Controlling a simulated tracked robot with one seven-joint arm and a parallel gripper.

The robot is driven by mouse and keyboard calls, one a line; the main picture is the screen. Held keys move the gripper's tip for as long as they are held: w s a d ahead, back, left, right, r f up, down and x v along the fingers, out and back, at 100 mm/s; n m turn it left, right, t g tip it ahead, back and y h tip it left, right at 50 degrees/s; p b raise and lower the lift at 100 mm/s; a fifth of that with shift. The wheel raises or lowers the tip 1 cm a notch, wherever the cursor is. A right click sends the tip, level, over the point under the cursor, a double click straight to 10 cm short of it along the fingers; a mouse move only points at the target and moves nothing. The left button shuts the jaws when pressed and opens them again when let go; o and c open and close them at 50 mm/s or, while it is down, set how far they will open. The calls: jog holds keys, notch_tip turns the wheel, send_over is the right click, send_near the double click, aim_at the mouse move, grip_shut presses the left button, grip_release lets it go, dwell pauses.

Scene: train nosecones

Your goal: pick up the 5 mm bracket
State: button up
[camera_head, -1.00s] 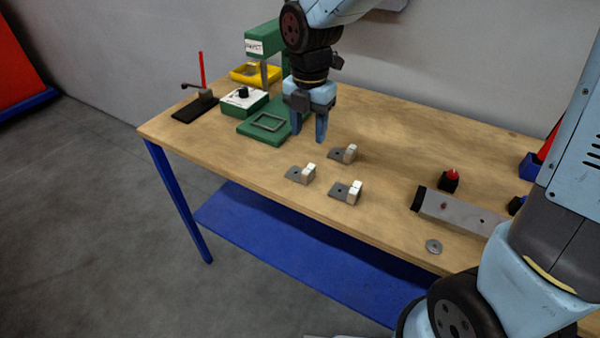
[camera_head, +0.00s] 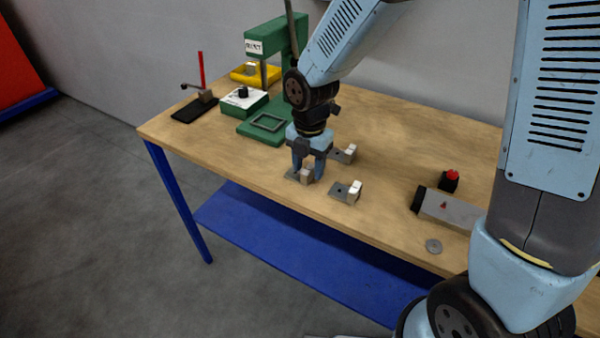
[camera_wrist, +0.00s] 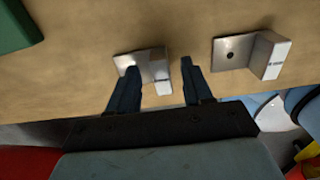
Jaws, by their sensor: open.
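Three similar brackets, each a grey plate with a pale upright block, are on the wooden table; their size labels are not legible, so I cannot tell which is the 5 mm one. My gripper (camera_head: 308,176) points down, open, at the left bracket (camera_head: 292,175). In the wrist view, this bracket's upright block (camera_wrist: 160,72) lies between the open fingers (camera_wrist: 159,67); I cannot tell whether they touch it. The front right bracket (camera_head: 347,191) stands apart. The back bracket (camera_head: 347,154) is partly hidden behind my gripper. Another bracket (camera_wrist: 250,54) shows right of the fingers in the wrist view.
The green press (camera_head: 262,130) stands behind and left of my gripper, near a white-topped control box (camera_head: 243,98) and a yellow bin (camera_head: 243,74). A red button (camera_head: 451,176), a grey block (camera_head: 448,208) and a round disc (camera_head: 433,246) are on the right. The table's front edge is close.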

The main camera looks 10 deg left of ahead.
jog(key=shift+c, duration=0.5)
grip_shut()
